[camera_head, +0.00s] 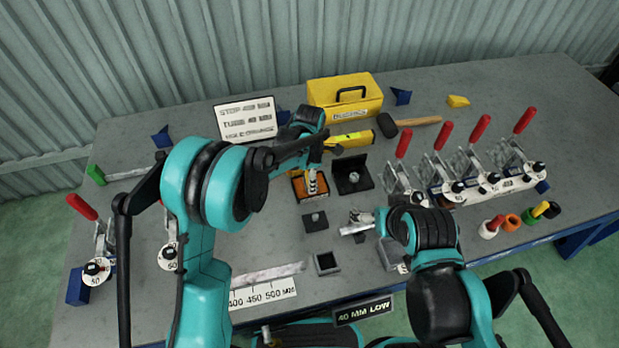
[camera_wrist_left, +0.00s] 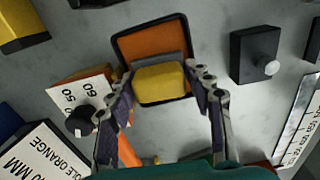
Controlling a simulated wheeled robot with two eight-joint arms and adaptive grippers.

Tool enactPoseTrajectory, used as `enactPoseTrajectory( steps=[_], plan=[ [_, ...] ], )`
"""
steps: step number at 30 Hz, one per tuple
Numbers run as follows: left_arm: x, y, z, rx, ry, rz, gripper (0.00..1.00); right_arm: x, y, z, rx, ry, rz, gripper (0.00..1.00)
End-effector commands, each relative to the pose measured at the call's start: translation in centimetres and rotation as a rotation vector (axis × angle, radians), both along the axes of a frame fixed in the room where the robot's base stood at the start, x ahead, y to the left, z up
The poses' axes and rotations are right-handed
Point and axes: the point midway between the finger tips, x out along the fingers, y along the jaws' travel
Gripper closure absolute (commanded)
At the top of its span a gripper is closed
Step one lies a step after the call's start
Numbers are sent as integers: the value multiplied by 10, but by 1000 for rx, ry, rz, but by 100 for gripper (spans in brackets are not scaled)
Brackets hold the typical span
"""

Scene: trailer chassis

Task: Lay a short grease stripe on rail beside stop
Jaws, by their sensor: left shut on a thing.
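My left gripper (camera_wrist_left: 160,90) is shut on a yellow block (camera_wrist_left: 160,84) with a grey strip along its far side. The block overlaps the edge of a black-rimmed orange tray (camera_wrist_left: 148,42); I cannot tell whether it touches the tray. In the head view the left fingers (camera_head: 313,180) point down at that tray (camera_head: 298,188), with the arm covering part of the area. My right gripper (camera_head: 357,228) is low over the table's middle, pointing left; its jaw state is unclear. A pale rail-like strip (camera_head: 268,274) lies behind a scale plate (camera_head: 262,293). I cannot single out the stop.
A black block with a knob (camera_head: 315,221) and a square open socket (camera_head: 326,263) stand near the tray. Red-handled clamps (camera_head: 450,165) fill the right side. A yellow toolbox (camera_head: 345,97), a mallet (camera_head: 412,121) and a sign (camera_head: 246,118) are at the back.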

Motion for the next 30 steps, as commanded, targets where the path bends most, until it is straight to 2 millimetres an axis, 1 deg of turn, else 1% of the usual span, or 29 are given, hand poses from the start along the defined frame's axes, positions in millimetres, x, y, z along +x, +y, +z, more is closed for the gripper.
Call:
enactPoseTrajectory(
  steps=[23, 30],
  plan=[
    [0, 0, -7, 0, 0, 0, 72, 0, 0, -5, 0, 0, 0, 9],
    [0, 0, -6, 0, 0, 0, 72, 0, 0, -5, 0, 0, 0, 9]
  ],
)
